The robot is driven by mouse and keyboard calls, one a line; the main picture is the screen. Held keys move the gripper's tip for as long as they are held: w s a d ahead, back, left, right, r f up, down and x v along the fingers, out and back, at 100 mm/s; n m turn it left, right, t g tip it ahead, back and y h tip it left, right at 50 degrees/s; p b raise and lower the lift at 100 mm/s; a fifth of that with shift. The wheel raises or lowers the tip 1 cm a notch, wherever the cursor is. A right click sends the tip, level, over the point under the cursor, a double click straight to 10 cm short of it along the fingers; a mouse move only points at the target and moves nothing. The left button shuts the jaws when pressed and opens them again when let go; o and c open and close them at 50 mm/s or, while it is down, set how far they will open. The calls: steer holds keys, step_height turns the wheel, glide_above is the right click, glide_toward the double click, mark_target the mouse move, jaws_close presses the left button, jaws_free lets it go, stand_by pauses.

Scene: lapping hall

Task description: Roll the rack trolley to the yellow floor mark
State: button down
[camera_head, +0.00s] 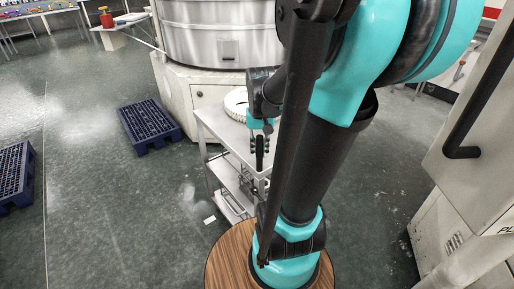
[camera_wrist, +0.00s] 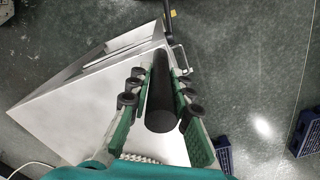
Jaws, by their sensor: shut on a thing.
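The rack trolley (camera_head: 218,127) is a grey metal cart with a flat top and a lower shelf. It stands just ahead of my base, partly hidden behind my arm. A white toothed ring (camera_head: 236,104) lies on its top. My gripper (camera_head: 260,146) is at the trolley's near end, shut on its black bar handle. In the wrist view the green-padded fingers lie on both sides of the black handle (camera_wrist: 161,100), above the pale trolley top (camera_wrist: 75,110). A small yellow patch (camera_wrist: 174,13) shows on the floor at the top of the wrist view; I cannot tell whether it is the floor mark.
A large round machine (camera_head: 220,35) on a pale base stands close behind the trolley. Dark blue pallets (camera_head: 148,126) (camera_head: 14,176) lie on the floor to the left. A pale machine cabinet (camera_head: 470,160) stands at the right. Green floor is clear between the trolley and pallets.

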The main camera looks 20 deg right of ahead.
steer(key=shift+s, duration=0.2)
steer(key=c, duration=1.4)
jaws_free()
steer(key=shift+o, duration=0.2)
step_height(320, 180, up, 12)
steer(key=shift+r, duration=0.1)
